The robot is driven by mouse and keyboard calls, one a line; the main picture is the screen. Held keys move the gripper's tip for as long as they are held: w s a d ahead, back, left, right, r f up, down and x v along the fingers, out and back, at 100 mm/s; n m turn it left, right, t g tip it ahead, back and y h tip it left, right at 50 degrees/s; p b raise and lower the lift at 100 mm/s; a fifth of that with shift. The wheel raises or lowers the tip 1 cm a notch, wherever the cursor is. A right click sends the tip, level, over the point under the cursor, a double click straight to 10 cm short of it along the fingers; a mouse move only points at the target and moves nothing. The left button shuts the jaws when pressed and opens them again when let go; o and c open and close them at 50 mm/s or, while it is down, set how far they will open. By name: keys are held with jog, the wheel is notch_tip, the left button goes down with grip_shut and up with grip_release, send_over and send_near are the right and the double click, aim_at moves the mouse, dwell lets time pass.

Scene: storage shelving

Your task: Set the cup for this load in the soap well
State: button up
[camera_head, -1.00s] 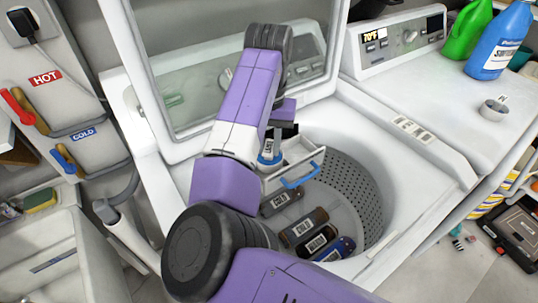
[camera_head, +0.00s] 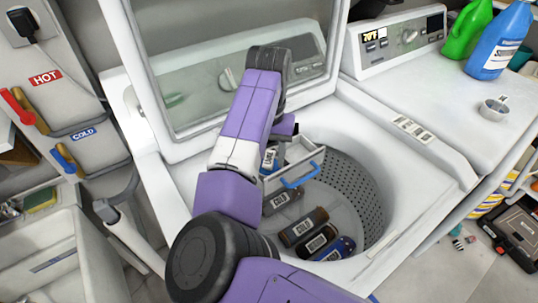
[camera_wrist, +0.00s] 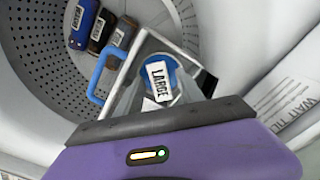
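A blue cup (camera_wrist: 160,75) with a white tag reading LARGE sits between the fingers of my gripper (camera_wrist: 163,88) in the wrist view. The fingers appear to press on its two sides. The cup is inside the outline of the soap well (camera_wrist: 140,45), a pale open box with a blue handle (camera_wrist: 100,75). I cannot tell whether the cup touches the well's floor. In the head view the well (camera_head: 305,160) juts out over the washer drum, and the cup (camera_head: 270,159) shows at its left end, partly hidden by my arm.
Several labelled dark and blue items (camera_head: 303,227) lie in the perforated drum (camera_head: 355,195). The raised lid (camera_head: 240,60) stands behind my arm. A small grey cup (camera_head: 494,110) with a tag stands on the right machine, near blue (camera_head: 498,45) and green (camera_head: 466,30) bottles.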

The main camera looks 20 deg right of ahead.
aim_at(269, 158)
notch_tip(269, 158, up, 12)
jog(key=shift+p, duration=0.3)
jog(key=shift+r, duration=0.1)
dwell(0.6)
